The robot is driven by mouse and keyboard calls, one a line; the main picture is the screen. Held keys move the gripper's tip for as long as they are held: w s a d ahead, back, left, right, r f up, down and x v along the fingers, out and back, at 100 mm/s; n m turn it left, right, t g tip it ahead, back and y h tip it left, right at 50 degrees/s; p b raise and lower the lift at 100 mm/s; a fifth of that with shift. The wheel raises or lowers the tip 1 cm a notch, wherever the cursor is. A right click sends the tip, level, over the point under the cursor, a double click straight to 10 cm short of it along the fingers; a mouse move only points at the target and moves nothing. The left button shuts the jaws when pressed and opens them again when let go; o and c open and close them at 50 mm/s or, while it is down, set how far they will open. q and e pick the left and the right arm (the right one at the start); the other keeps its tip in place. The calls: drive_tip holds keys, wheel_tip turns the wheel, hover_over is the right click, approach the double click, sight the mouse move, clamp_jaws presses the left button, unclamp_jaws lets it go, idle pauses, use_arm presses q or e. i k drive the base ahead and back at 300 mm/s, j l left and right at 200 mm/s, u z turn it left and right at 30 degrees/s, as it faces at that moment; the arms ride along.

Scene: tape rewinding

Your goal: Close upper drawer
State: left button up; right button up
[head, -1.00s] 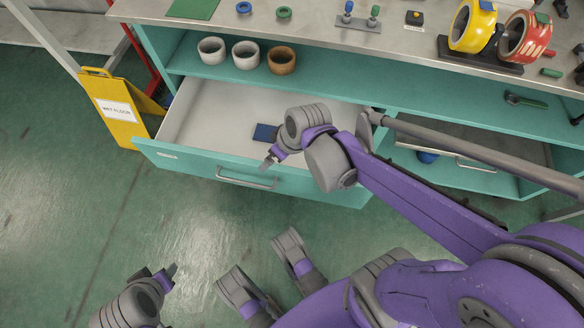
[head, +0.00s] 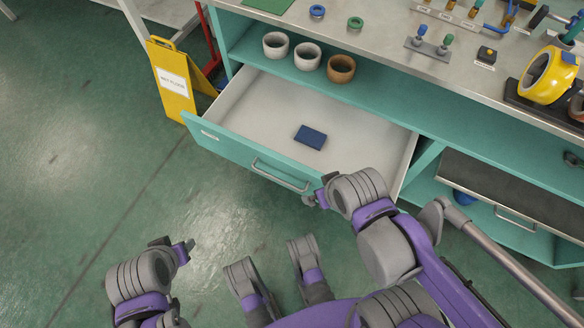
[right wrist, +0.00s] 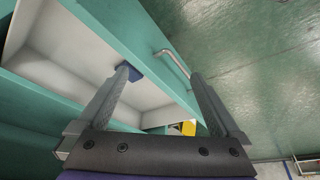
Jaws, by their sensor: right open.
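The upper drawer (head: 240,150) is pulled out of the teal workbench, with its white inside showing. A dark blue flat box (head: 311,137) lies in it. The drawer's grey bar handle (head: 280,176) is on the teal front panel. My right gripper (head: 314,198) is just off the front panel, near the handle's right end. In the right wrist view, the open fingers (right wrist: 160,75) reach toward the drawer front (right wrist: 145,50), and the handle (right wrist: 172,62) shows between and beyond them. Contact cannot be told. My left gripper (head: 188,248) is low at the left, away from the drawer; its jaws are unclear.
A yellow wet-floor sign (head: 172,82) stands left of the bench. A lower drawer with a handle (head: 515,217) is at the right. Tape rolls (head: 549,75) and small tools are on the benchtop. The floor at left is clear.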

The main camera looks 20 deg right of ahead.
sight(254, 122)
drive_tip(key=k+z, duration=0.15)
drive_tip(key=z, duration=0.35)
drive_tip(key=k+l+z, duration=0.15)
drive_tip(key=z, duration=0.35)
